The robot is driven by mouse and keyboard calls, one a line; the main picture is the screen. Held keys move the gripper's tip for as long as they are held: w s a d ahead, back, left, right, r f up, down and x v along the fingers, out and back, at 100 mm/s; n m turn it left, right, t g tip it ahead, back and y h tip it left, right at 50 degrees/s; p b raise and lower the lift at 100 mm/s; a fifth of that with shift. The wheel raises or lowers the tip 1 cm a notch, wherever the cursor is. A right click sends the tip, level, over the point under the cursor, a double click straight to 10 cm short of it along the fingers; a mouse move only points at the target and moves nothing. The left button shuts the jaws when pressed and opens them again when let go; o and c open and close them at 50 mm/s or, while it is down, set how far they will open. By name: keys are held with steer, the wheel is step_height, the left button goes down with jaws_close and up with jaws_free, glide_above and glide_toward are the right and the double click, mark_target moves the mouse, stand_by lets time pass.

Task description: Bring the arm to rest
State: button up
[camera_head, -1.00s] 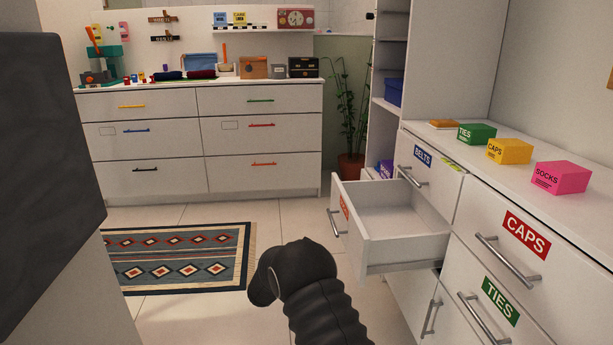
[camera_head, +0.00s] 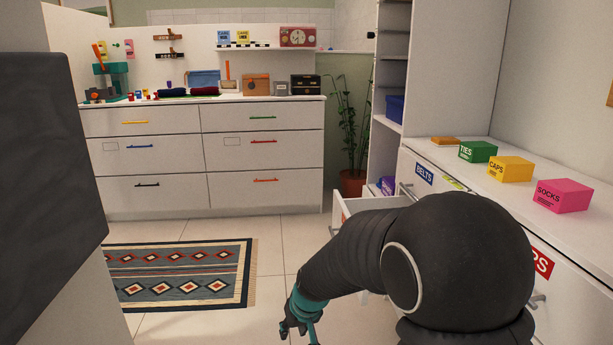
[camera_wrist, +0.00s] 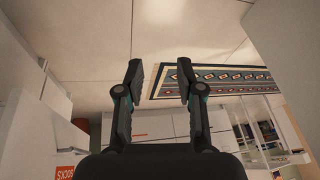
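My gripper (camera_wrist: 160,85) is open in the wrist view, its two dark fingers apart with nothing between them. In the head view my gripper (camera_head: 300,325) hangs low over the tiled floor, left of the open drawer, and only part of it shows. My dark arm crosses the lower right of the head view and hides much of the open drawer (camera_head: 375,202) and the drawer fronts behind it.
A white counter at right bears a green TIES box (camera_head: 478,152), a yellow CAPS box (camera_head: 511,169) and a pink SOCKS box (camera_head: 563,195). A patterned rug (camera_head: 185,272) lies on the floor. A white dresser (camera_head: 160,165) stands at the back.

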steer(key=s+d+r+m+t+h, duration=0.1)
steer(key=s+d+r+m, duration=0.1)
steer(key=s+d+r, duration=0.7)
steer(key=s+d+r+m+t+h, duration=0.1)
steer(key=s+d+r, duration=0.8)
steer(key=s, duration=0.7)
steer(key=shift+s+d+r+m+h+p, duration=0.35)
steer(key=shift+r+m+h+p, duration=0.05)
steer(key=shift+r+p, duration=0.1)
